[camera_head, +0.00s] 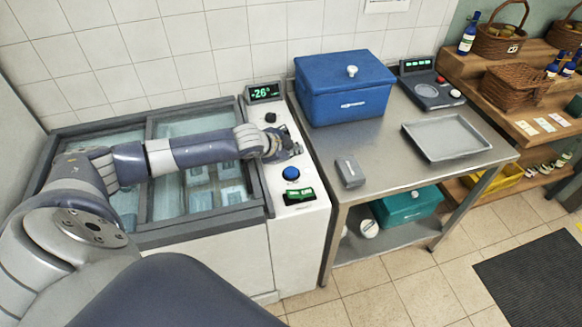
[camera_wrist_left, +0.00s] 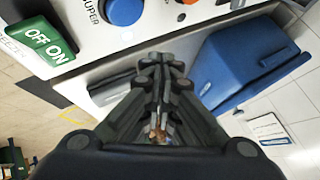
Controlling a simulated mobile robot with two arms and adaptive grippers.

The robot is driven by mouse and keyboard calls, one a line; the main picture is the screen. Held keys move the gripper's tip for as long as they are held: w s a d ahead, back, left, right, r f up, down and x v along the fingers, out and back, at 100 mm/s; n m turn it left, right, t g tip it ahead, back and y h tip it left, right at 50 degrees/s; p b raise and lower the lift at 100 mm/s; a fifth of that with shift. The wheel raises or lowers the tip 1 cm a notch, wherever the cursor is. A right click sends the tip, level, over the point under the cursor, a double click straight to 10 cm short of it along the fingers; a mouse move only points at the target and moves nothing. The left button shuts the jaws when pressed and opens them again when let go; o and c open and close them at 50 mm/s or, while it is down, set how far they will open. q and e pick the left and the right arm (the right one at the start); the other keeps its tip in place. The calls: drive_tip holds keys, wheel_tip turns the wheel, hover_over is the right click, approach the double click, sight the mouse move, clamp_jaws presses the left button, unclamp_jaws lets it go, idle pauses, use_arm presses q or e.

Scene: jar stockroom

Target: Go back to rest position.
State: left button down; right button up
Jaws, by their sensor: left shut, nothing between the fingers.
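My left arm reaches in from the left over the chest freezer (camera_head: 190,222), which has a glass top. My left gripper (camera_head: 297,150) is shut and empty above the freezer's white control panel (camera_head: 305,225). In the left wrist view its fingers (camera_wrist_left: 162,62) are together with nothing between them. The panel carries a blue button (camera_head: 291,174), also in the left wrist view (camera_wrist_left: 124,10), and a green ON/OFF switch (camera_head: 300,195), also in the left wrist view (camera_wrist_left: 40,45). The display (camera_head: 264,92) shows green digits, seemingly -26. My right gripper is not in view.
A steel table (camera_head: 385,160) stands right of the freezer. It holds a blue lidded box (camera_head: 345,95), a small grey box (camera_head: 350,171), a grey tray (camera_head: 446,137) and a scale (camera_head: 432,90). A teal box (camera_head: 405,208) sits below. Wooden shelves stand right; a dark mat (camera_head: 535,280) lies on the floor.

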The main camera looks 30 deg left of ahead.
use_arm(q)
drive_tip(key=shift+f, duration=0.1)
idle(0.6)
drive_tip(key=s+d+f+g+h, duration=0.1)
drive_tip(key=s+d+f, duration=0.2)
drive_tip(key=s+d, duration=0.55)
drive_tip(key=s+d+f+g+h, duration=0.1)
drive_tip(key=s+d+f, duration=0.3)
drive_tip(key=d, duration=0.7)
drive_tip(key=s+a+r+n+g+y, duration=0.15)
drive_tip(key=s+n, duration=0.25)
drive_tip(key=s, duration=0.7)
drive_tip(key=s+a+r+n+g+y, duration=0.15)
drive_tip(key=s+n, duration=0.25)
drive_tip(key=s, duration=0.7)
wheel_tip(320, 180, down, 26)
drive_tip(key=f+g+b, duration=0.1)
drive_tip(key=g+b, duration=0.1)
drive_tip(key=s+a+f+g+b, duration=0.1)
drive_tip(key=s+a+f+b, duration=0.1)
drive_tip(key=s+f, duration=1.5)
wheel_tip(320, 180, down, 3)
drive_tip(key=shift+s+a+r+b, duration=0.1)
drive_tip(key=shift+s+a+b, duration=0.25)
drive_tip(key=shift+a, duration=0.25)
